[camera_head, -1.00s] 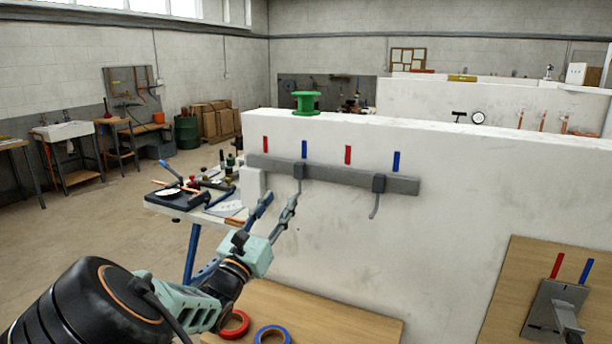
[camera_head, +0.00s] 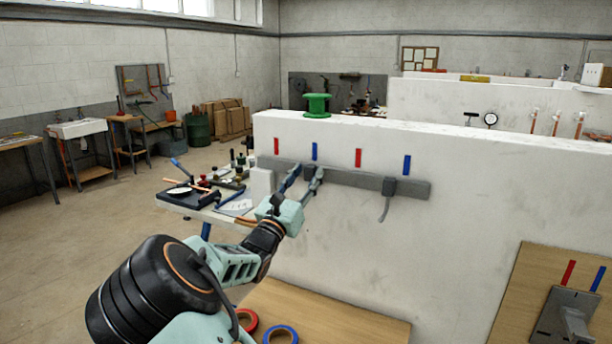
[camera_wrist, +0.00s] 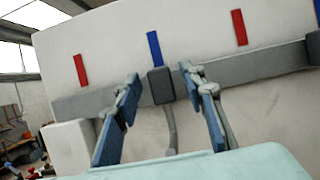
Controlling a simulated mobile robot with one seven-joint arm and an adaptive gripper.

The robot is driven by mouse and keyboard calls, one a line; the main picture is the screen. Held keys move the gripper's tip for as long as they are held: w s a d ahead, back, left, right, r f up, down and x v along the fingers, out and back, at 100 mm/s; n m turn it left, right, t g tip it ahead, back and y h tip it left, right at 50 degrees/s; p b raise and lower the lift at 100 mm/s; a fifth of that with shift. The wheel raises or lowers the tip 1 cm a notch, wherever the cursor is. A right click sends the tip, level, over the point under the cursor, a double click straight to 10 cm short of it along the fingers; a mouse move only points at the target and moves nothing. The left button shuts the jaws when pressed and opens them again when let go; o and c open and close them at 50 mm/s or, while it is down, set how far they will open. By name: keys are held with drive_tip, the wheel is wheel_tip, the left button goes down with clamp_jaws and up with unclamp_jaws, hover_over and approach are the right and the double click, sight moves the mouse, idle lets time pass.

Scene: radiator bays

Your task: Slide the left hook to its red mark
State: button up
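A grey rail (camera_head: 345,178) runs along the white wall. The left hook (camera_wrist: 161,86) is a dark block on the rail with a grey hook hanging down, below a blue mark (camera_wrist: 154,48). Its red mark (camera_wrist: 80,70) is further left on the wall; it also shows in the head view (camera_head: 276,146). My gripper (camera_wrist: 160,92) is open, with one finger on each side of the left hook and gaps visible. In the head view my gripper (camera_head: 302,178) hides most of this hook. The right hook (camera_head: 388,187) sits below another blue mark (camera_head: 407,165).
A white block (camera_head: 261,184) stands at the rail's left end. A second red mark (camera_head: 358,157) lies between the hooks. A green spool (camera_head: 317,105) sits on the wall top. Red tape (camera_head: 247,321) and blue tape (camera_head: 281,335) lie on the wooden surface below.

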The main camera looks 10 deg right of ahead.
clamp_jaws()
idle(0.3)
